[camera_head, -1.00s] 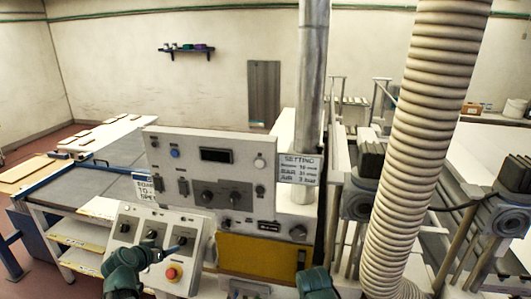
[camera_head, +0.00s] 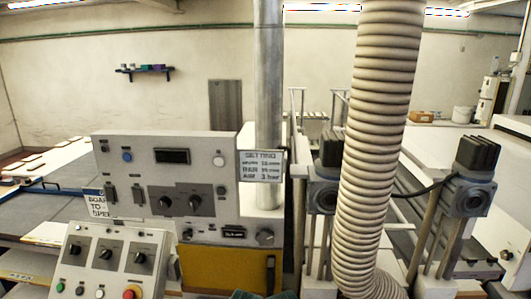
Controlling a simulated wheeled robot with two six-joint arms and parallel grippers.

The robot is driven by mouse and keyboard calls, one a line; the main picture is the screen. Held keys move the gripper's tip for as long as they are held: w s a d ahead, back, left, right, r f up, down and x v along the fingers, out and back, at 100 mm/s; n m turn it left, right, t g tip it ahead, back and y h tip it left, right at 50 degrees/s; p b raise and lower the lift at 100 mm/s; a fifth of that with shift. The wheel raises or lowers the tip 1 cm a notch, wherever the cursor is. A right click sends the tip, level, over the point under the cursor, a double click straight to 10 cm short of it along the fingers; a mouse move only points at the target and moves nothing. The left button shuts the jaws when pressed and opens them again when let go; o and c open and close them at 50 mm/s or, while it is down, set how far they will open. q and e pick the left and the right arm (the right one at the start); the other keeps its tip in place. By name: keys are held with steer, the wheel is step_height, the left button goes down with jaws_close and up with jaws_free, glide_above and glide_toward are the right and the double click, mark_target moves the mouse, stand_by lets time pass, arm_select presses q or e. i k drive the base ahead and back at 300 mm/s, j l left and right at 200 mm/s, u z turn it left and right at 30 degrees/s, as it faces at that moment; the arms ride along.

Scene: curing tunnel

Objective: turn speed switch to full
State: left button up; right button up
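A sloped grey control box (camera_head: 120,239) stands at lower left in the head view. It carries three dark rotary switches: left (camera_head: 75,250), middle (camera_head: 105,253) and right (camera_head: 138,257). Their labels are too small to read, so I cannot tell which is the speed switch. Behind it, an upright grey panel (camera_head: 125,222) has two more dark knobs, left (camera_head: 165,202) and right (camera_head: 194,202), and a dark display. Neither gripper's fingers are in view.
Small buttons and a red stop button (camera_head: 131,292) sit low on the control box. A ribbed hose (camera_head: 378,130) and a metal pipe (camera_head: 268,100) rise to the right. A settings sign (camera_head: 262,166) hangs beside the panel. A yellow panel (camera_head: 222,268) is below.

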mark_target(74, 250)
steer(key=u, duration=1.25)
